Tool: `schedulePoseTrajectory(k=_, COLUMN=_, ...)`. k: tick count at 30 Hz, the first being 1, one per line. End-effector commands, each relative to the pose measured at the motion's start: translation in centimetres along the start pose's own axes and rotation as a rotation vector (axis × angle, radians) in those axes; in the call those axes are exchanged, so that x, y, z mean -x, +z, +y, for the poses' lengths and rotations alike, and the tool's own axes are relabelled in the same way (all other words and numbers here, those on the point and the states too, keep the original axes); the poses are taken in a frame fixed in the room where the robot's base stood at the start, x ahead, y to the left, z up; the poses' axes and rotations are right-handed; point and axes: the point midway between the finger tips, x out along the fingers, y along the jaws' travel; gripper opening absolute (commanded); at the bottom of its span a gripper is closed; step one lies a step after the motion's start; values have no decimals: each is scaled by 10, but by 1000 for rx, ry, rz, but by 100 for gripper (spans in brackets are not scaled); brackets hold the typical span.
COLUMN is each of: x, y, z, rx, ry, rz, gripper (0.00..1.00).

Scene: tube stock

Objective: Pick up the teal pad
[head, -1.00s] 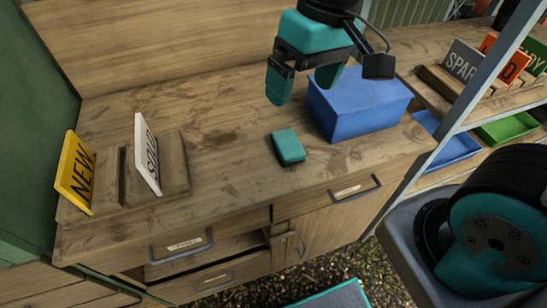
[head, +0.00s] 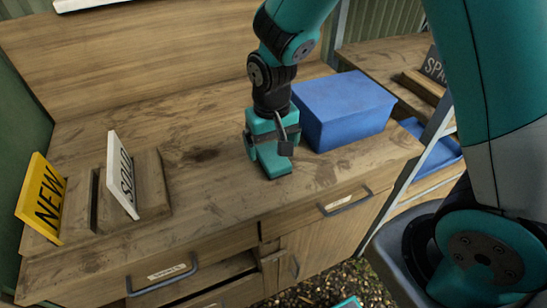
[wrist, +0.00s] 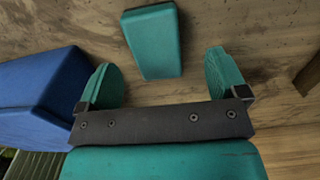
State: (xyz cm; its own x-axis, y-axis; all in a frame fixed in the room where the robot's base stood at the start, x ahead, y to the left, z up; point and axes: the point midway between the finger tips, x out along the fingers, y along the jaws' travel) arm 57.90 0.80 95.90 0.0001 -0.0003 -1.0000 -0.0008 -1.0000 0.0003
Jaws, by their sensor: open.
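The teal pad (wrist: 152,42) is a small rounded block lying on the wooden bench top. In the wrist view it lies ahead of my gripper (wrist: 163,72), in line with the gap between its two fingers and clear of both. In the head view my gripper (head: 268,158) points down over the pad's spot, close to the bench. There, the same teal colour of pad and fingers makes their edges hard to separate. The gripper is open and holds nothing.
A blue box (head: 345,115) stands just right of my gripper, and it shows at left in the wrist view (wrist: 40,90). A yellow NEW sign (head: 42,200) and a white SOLD sign (head: 122,175) stand in wooden holders at left. The bench between is clear.

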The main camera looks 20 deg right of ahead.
Motion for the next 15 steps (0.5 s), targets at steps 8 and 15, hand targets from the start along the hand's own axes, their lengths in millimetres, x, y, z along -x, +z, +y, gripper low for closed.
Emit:
schedulePoseTrajectory(k=8, x=-30, y=-9, z=7, rx=-1, ry=1, rz=-5, gripper=92)
schedulePoseTrajectory(k=15, x=-53, y=-10, z=6, rx=1, ry=0, rz=-1, gripper=92)
